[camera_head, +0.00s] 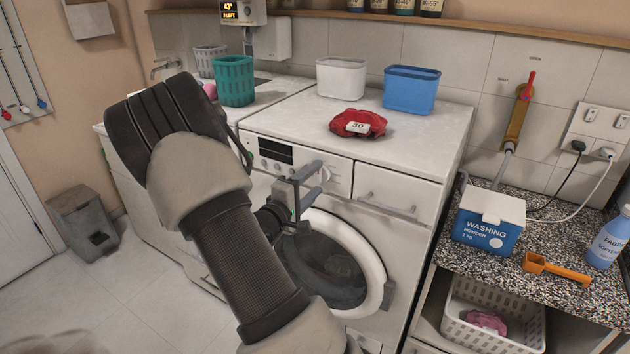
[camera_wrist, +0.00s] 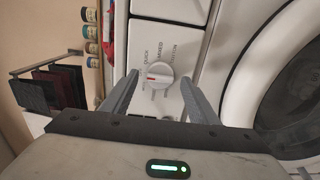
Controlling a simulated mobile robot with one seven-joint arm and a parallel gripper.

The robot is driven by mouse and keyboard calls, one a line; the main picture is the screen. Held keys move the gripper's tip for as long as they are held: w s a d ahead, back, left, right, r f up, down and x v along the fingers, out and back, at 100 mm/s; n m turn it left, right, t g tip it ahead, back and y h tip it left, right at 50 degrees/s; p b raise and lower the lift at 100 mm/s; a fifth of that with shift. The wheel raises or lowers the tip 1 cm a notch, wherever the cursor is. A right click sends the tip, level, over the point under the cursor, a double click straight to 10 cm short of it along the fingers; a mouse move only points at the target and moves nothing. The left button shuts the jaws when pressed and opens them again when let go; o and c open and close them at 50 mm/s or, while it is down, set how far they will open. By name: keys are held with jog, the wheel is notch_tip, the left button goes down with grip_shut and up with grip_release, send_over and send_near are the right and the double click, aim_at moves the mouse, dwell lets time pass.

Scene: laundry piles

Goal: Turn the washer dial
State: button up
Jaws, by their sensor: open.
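The washer (camera_head: 283,122) is a white front-loader with a round glass door and a control panel along its upper front. Its dial (camera_wrist: 160,75) is a round white knob with a red mark, ringed by printed programme names, and it shows in the wrist view. My gripper (camera_head: 312,184) is in front of the control panel. In the wrist view my gripper (camera_wrist: 159,78) is open, with one finger to each side of the dial and visible gaps beside it. I cannot tell whether the fingertips reach past the knob's face. In the head view my gripper largely hides the dial.
A red cloth (camera_head: 358,124), a white bin (camera_head: 341,78) and a blue bin (camera_head: 410,90) sit on the washer. A drawer handle (camera_head: 386,205) juts out right of the panel. The door (camera_head: 372,262) is below my gripper. A washing powder box (camera_head: 489,222) stands on the right counter.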

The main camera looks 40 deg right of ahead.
jog(key=shift+w+d, duration=0.15)
jog(key=shift+d, duration=0.25)
jog(key=c, duration=1)
jog(key=shift+c, duration=0.2)
